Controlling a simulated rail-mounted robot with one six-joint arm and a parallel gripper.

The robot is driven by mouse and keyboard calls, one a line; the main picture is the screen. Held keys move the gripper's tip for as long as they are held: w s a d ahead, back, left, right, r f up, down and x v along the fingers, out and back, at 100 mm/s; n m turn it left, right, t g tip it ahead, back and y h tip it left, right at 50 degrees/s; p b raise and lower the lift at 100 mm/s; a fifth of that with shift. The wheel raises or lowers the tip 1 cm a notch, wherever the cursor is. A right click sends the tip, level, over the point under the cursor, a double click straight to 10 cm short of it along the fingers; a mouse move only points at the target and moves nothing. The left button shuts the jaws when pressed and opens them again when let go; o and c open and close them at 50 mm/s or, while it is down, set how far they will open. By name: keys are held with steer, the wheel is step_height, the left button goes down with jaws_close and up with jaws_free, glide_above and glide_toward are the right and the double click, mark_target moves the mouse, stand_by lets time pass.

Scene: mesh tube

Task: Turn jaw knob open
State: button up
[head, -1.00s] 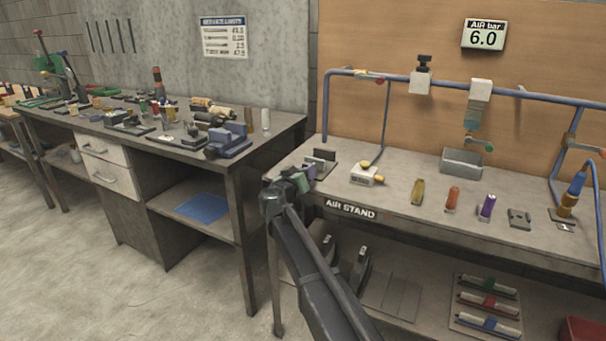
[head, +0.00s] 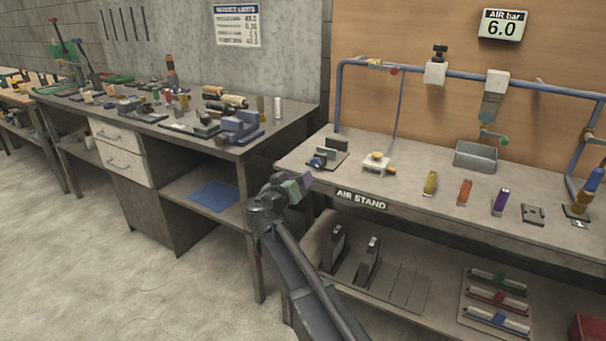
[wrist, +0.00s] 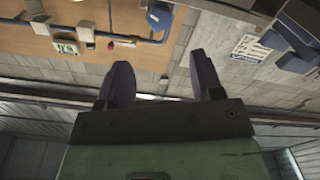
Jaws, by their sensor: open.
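A small jaw fixture (head: 328,153) sits on a dark plate at the left end of the air stand. It has upright grey jaw blocks and a blue knob (head: 318,160) at its front left. My gripper (head: 303,181), with purple fingers, is in front of the stand's left front corner, apart from the fixture. In the wrist view my gripper (wrist: 162,78) has its two fingers wide apart with nothing between them. I cannot identify the jaw knob in the wrist view. A blue vise (head: 238,128) stands on the left bench's near right end.
A blue pipe frame (head: 455,76) rises behind. A gap separates the stand from the left bench (head: 275,118). Open floor lies at the left.

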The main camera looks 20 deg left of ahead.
mark_target(315, 163)
steer(key=w+m, duration=0.2)
steer(key=w, duration=0.1)
steer(key=w+d+m, duration=0.1)
steer(key=w+m, duration=0.1)
steer(key=w, duration=0.2)
steer(key=w+m, duration=0.2)
steer(key=w, duration=0.1)
steer(key=shift+w+d, duration=0.15)
steer(key=shift+w, duration=0.25)
steer(key=shift+c, duration=0.2)
